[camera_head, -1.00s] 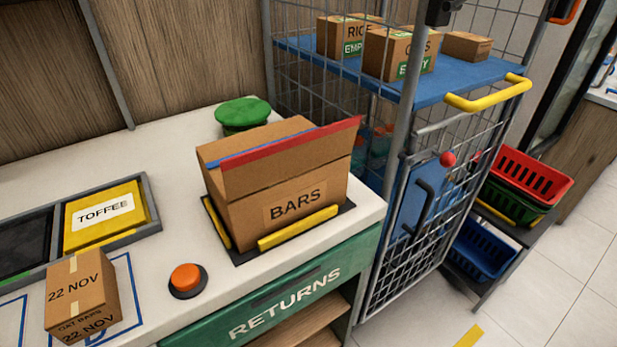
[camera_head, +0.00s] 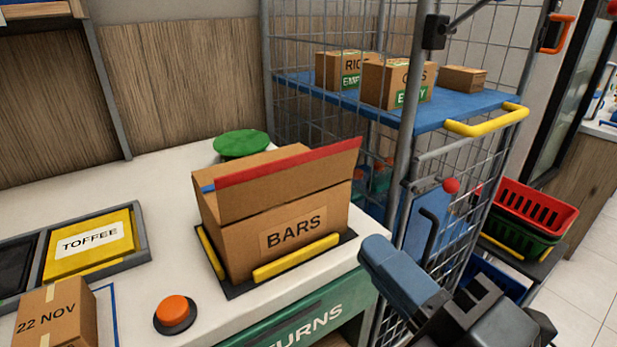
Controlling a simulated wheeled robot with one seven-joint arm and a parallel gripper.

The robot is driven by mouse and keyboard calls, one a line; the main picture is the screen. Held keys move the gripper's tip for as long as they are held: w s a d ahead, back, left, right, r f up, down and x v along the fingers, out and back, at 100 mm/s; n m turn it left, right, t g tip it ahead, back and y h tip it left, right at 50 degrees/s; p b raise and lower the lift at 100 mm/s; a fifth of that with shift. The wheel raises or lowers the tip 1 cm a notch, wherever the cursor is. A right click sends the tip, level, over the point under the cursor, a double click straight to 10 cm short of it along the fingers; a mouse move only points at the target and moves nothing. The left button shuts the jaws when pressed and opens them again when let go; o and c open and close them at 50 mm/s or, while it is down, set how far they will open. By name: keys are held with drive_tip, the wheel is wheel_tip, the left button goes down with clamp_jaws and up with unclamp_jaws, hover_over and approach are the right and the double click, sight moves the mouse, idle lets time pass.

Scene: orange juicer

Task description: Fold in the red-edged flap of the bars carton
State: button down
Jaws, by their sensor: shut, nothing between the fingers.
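The bars carton (camera_head: 237,250) is a brown box labelled BARS, standing in a dark holder with yellow rails on the counter. Its red-edged flap (camera_head: 290,180) stands up along the front top side, with the red strip along its upper edge. A bit of a blue-edged flap (camera_head: 208,188) shows at the left, mostly hidden behind the red-edged one. My gripper (camera_head: 376,252) is at the lower right, in front of the counter's right end. It looks shut and empty, pointing up and left, apart from the carton and to its right.
A green round lid (camera_head: 241,143) is behind the carton. An orange button (camera_head: 173,310) and a 22 NOV box (camera_head: 55,318) are on the counter to the left, below the yellow TOFFEE bin (camera_head: 90,242). A wire cage trolley with a blue shelf (camera_head: 455,108) stands close on the right.

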drive_tip(key=p, duration=0.6)
approach(290, 158)
drive_tip(key=shift+x, duration=3.45)
drive_tip(key=shift+w+a, duration=0.1)
drive_tip(key=shift+w, duration=0.05)
